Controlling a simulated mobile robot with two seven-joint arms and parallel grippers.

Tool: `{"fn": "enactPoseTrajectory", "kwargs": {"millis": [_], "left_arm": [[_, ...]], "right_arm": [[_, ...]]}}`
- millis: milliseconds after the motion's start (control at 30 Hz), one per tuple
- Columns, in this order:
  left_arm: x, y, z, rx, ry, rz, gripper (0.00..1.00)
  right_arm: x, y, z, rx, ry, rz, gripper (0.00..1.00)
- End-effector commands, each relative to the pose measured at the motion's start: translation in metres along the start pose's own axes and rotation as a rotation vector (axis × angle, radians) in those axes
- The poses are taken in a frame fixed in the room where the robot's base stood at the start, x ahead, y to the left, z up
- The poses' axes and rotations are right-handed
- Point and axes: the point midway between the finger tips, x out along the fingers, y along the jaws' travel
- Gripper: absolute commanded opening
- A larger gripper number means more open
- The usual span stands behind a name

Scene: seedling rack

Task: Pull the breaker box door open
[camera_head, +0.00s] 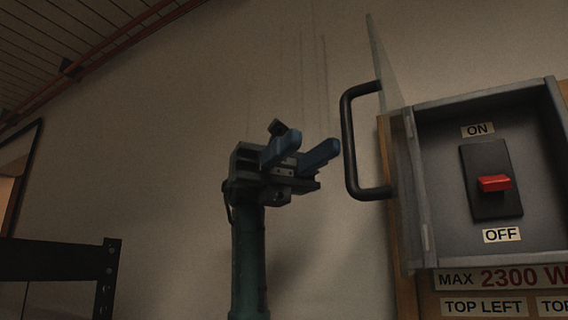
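The breaker box (442,190) is on the right, and its inside shows. Its grey door (384,62) stands swung out at the box's left side, seen nearly edge-on. A black D-shaped handle (348,140) sticks out to the left from the door. Inside the box is a black switch plate (490,205) with a red rocker (494,183), between ON and OFF labels. My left gripper (317,141) is just left of the handle in the picture. Its two blue fingers are apart with nothing between them, and it does not hold the handle. My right gripper is not in view.
The box is on a wooden board (404,292) with labels reading MAX 2300 W and TOP LEFT below it. A dark metal rack frame (60,260) stands at the lower left. The plain wall (190,150) behind my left gripper is clear.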

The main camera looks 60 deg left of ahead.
Motion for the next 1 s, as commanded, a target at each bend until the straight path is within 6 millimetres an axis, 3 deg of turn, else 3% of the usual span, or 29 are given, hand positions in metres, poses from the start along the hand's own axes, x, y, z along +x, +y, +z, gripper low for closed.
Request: {"fn": "enactPoseTrajectory", "kwargs": {"millis": [200,400,1000], "left_arm": [[-0.046,-0.001,0.002,0.001,-0.004,0.0,0.3],[-0.067,0.0,0.001,0.001,-0.002,0.0,0.3],[-0.07,0.0,0.0,0.001,0.0,0.0,0.3]], "right_arm": [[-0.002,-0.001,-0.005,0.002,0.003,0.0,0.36],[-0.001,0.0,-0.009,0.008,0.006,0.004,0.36],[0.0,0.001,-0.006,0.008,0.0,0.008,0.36]]}}
